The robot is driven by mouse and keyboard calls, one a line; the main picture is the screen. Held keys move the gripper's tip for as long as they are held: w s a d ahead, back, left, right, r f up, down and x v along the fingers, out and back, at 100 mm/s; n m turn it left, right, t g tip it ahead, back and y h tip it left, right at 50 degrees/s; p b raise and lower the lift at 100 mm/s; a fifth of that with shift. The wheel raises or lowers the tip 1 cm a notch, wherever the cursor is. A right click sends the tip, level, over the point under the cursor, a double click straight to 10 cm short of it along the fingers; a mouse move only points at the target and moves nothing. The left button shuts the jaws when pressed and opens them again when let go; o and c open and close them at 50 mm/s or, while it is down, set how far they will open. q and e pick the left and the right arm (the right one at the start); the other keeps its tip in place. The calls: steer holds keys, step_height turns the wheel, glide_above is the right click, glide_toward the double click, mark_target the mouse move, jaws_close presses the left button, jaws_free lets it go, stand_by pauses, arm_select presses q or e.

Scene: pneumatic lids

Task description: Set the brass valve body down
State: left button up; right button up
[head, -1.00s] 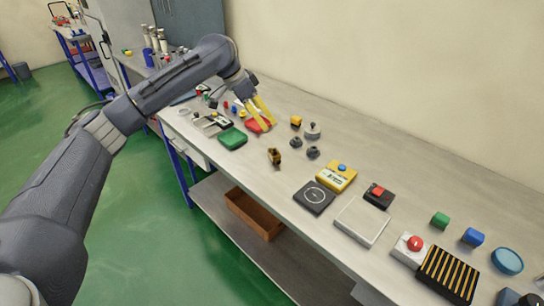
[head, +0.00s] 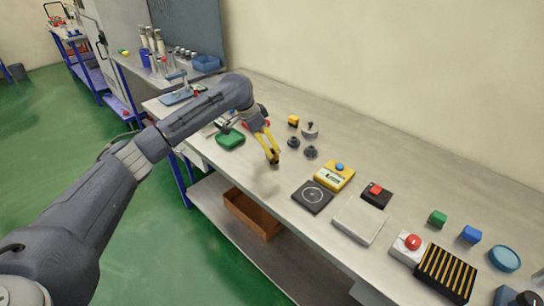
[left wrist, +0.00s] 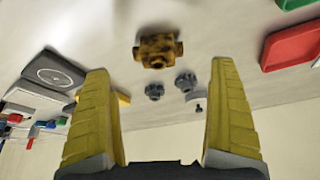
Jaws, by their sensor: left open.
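The brass valve body (left wrist: 157,48) shows in the left wrist view as a small brownish-gold block with stubs at its sides. It appears to rest on the grey bench (head: 370,140). My left gripper (head: 271,157), with yellow fingers, is open and points down at the bench. In the left wrist view the valve body lies beyond the fingertips, in line with the gap between them, with nothing between the pads. My right gripper is not in view.
A black plate with a ring (head: 312,197), a yellow box with a blue button (head: 334,176) and a pale square plate (head: 359,219) lie to the right. A green tray (head: 230,138) lies left.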

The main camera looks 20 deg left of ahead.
mark_target(271, 150)
arm_select(q)
steer(key=shift+x, duration=2.95)
steer(key=shift+s, duration=0.1)
steer(key=c, duration=1.7)
